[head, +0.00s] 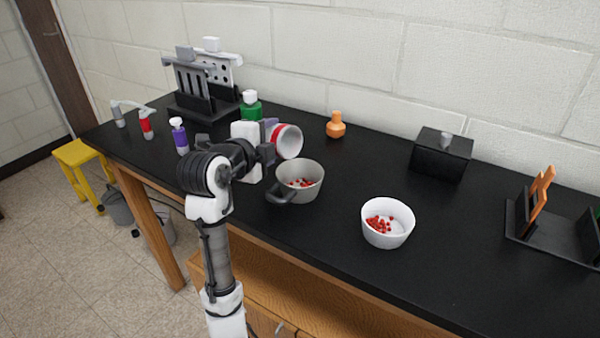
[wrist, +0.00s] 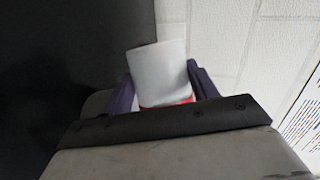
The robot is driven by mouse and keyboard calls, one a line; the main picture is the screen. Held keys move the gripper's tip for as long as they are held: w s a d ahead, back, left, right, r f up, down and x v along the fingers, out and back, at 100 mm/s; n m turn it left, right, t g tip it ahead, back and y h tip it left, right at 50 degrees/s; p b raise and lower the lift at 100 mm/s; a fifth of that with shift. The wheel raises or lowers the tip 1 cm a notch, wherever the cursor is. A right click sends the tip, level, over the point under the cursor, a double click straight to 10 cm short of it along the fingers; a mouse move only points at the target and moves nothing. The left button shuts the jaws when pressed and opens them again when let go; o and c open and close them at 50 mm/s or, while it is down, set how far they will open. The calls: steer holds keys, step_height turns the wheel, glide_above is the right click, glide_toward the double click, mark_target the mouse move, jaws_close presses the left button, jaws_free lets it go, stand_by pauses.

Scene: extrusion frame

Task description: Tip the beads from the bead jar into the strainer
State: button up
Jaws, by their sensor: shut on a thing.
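The bead jar (head: 289,143), white with a red band, is tipped on its side above the table, its open mouth facing right. No beads can be made out inside it. My gripper (head: 270,135) is shut on the jar; in the wrist view the purple fingers of my gripper (wrist: 162,88) stand on both sides of the white jar (wrist: 158,66). The grey round vessel with a dark handle, which looks to be the strainer (head: 313,184), stands on the table just below and right of the jar. Several red beads lie in it.
A white bowl (head: 388,238) with several red beads stands right of the strainer. An orange flask (head: 336,126) is behind, a black box (head: 441,154) at the back right. Bottles and a rack (head: 203,85) crowd the left. The black tabletop (head: 455,250) is clear at the front right.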

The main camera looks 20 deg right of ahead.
mark_target(289, 126)
steer(key=shift+s+d, duration=0.1)
steer(key=shift+s, duration=0.1)
steer(key=shift+s+d+r+m+t+b, duration=0.15)
steer(key=shift+r+m+t+b, duration=0.25)
steer(key=shift+m+b, duration=0.45)
steer(key=shift+s+d+r+m+t+b, duration=0.15)
steer(key=shift+s+r+m+t+b, duration=0.2)
steer(key=shift+m+b, duration=0.65)
steer(key=shift+s+d+r+m+t+b, duration=0.1)
steer(key=shift+s+r+m+t+b, duration=0.25)
steer(key=shift+b, duration=1.25)
steer(key=shift+s+d+r+m+t+h+b, duration=0.2)
steer(key=shift+s+m+t+h+b, duration=0.15)
steer(key=shift+m+b, duration=0.7)
steer(key=shift+s+d+r+m+t+h+b, duration=0.1)
steer(key=shift+s+d+m+t+h+b, duration=0.35)
steer(key=shift+b, duration=1.1)
steer(key=shift+s+d+m+h+b, duration=0.15)
steer(key=shift+s+m+b, duration=0.15)
steer(key=shift+m+b, duration=0.7)
steer(key=shift+s+a+m+h+b, duration=0.15)
steer(key=shift+s+m+b, duration=0.15)
steer(key=shift+m+b, duration=0.7)
